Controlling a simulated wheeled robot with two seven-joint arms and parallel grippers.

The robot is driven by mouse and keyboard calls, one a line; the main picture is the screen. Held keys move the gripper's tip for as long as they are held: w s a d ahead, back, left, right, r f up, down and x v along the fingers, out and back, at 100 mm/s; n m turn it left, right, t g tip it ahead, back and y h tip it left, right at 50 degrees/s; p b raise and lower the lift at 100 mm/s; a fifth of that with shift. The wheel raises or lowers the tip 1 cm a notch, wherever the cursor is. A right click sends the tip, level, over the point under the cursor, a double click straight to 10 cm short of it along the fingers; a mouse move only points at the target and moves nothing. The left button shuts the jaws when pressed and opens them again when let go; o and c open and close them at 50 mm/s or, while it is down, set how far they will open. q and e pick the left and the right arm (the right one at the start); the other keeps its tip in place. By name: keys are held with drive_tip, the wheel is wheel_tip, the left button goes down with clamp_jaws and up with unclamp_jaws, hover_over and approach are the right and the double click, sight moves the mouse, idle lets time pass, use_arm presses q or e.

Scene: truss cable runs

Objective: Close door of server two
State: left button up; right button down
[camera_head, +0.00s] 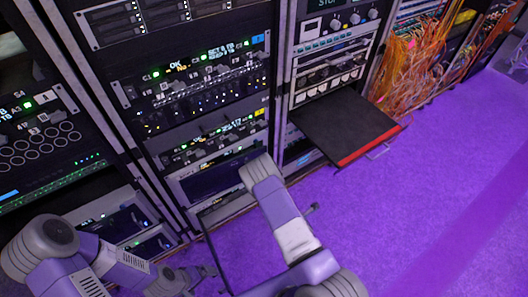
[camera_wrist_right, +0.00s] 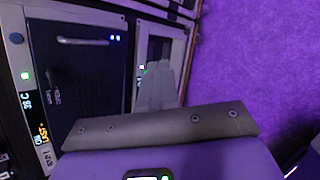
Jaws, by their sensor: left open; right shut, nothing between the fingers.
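In the head view a dark thin-framed panel (camera_head: 226,211) stands out from the low unit of the middle rack, partly behind my right arm; it looks like an open door, but I cannot read a server number. My left gripper (camera_head: 203,272) is open at the bottom, below this panel and apart from the rack front. My right arm crosses in front of the panel, and its gripper is hidden there. In the right wrist view my right gripper (camera_wrist_right: 157,90) is shut and empty, in front of a pale-framed unit. A dark front with a bar handle (camera_wrist_right: 83,41) is to its left.
A black shelf with a red front edge (camera_head: 370,146) sticks out of the right rack. Orange cables (camera_head: 408,68) hang beyond it. The left rack (camera_head: 48,140) stands close to my left arm. The purple floor (camera_head: 430,200) is clear at the right.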

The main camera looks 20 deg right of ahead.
drive_tip(key=w+r+n+t+y+p, duration=0.1)
drive_tip(key=w+r+n+t+p, duration=0.15)
drive_tip(key=w+r+n, duration=0.45)
drive_tip(key=n+t+y, duration=0.2)
drive_tip(key=n, duration=0.6)
approach(260, 153)
drive_tip(key=b+x, duration=0.1)
drive_tip(key=x, duration=0.2)
drive_tip(key=b+x, duration=0.1)
drive_tip(key=x, duration=0.1)
drive_tip(key=shift+w+d+f+b, duration=0.1)
drive_tip(key=shift+w+f+b, duration=0.2)
drive_tip(key=shift+f, duration=0.2)
drive_tip(key=shift+w, duration=0.4)
use_arm(q)
drive_tip(key=shift+r, duration=0.35)
